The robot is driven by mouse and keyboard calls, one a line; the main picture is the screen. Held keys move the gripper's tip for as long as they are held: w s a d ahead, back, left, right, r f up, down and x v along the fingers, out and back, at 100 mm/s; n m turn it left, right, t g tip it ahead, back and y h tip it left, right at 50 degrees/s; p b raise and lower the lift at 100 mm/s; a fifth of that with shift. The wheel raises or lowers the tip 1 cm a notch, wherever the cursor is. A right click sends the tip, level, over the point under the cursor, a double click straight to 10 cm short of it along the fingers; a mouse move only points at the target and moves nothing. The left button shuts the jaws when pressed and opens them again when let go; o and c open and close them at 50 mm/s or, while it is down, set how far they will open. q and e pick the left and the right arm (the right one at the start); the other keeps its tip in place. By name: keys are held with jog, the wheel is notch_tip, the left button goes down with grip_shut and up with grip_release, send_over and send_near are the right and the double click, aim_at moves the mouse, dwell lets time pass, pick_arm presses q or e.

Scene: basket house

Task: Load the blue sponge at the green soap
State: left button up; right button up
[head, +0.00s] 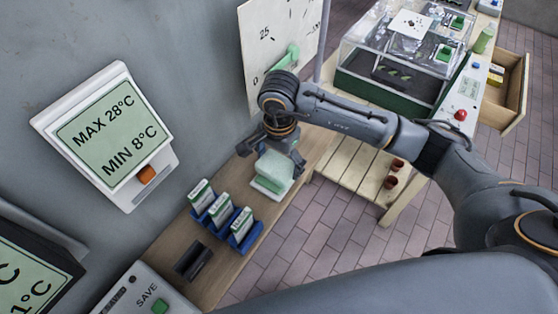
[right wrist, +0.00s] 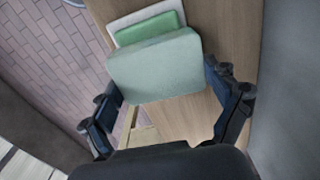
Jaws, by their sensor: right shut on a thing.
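A pale green, sponge-like block (right wrist: 153,68) is between the fingers of my right gripper (right wrist: 168,112); it looks green rather than blue. In the head view the same block (head: 275,163) shows just under the right gripper (head: 271,143), over the wooden shelf. A brighter green soap (right wrist: 150,28) lies on a white dish (right wrist: 118,20), partly hidden behind the block in the right wrist view. I cannot tell whether block and soap touch. My left gripper is not in view.
Blue holders (head: 243,243) with labelled cards and a dark slotted holder (head: 193,261) stand on the shelf (head: 213,285). The wall carries a temperature display (head: 105,130) and a dial board (head: 262,50). A workbench (head: 355,185) with a clear case (head: 395,50) stands beyond.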

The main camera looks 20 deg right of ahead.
aim_at(279, 164)
jog(key=shift+s+f+b, duration=0.1)
jog(key=shift+f+b, duration=0.05)
jog(key=shift+b, duration=0.2)
dwell(1.1)
notch_tip(279, 164, up, 2)
jog(key=shift+r+p, duration=0.1)
jog(key=shift+p, duration=0.4)
jog(key=shift+r+p, duration=0.9)
jog(key=shift+r, duration=1.6)
